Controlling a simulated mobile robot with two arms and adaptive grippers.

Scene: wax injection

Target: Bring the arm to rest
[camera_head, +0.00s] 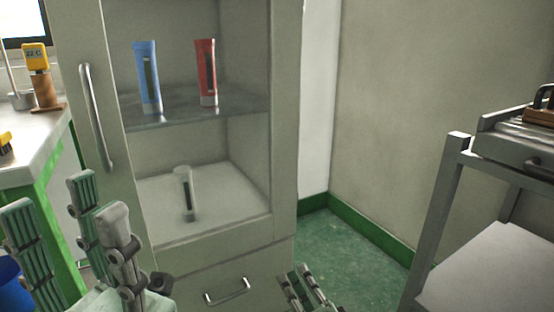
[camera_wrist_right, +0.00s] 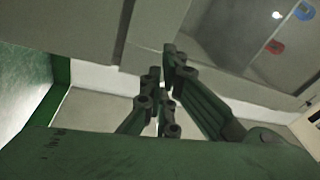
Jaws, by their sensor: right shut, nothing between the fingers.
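My left gripper (camera_head: 75,235) is at the lower left in the head view, fingers pointing up and spread apart, with nothing seen between them. My right gripper (camera_head: 306,285) shows at the bottom edge, low in front of the cabinet (camera_head: 285,180). In the right wrist view the right gripper's fingers (camera_wrist_right: 163,95) are together and empty. Both grippers are apart from the bottles.
A drawer handle (camera_head: 226,291) is low on the cabinet. A grey metal rack (camera_head: 440,200) stands at right. Green floor (camera_head: 345,250) between cabinet and rack is clear.

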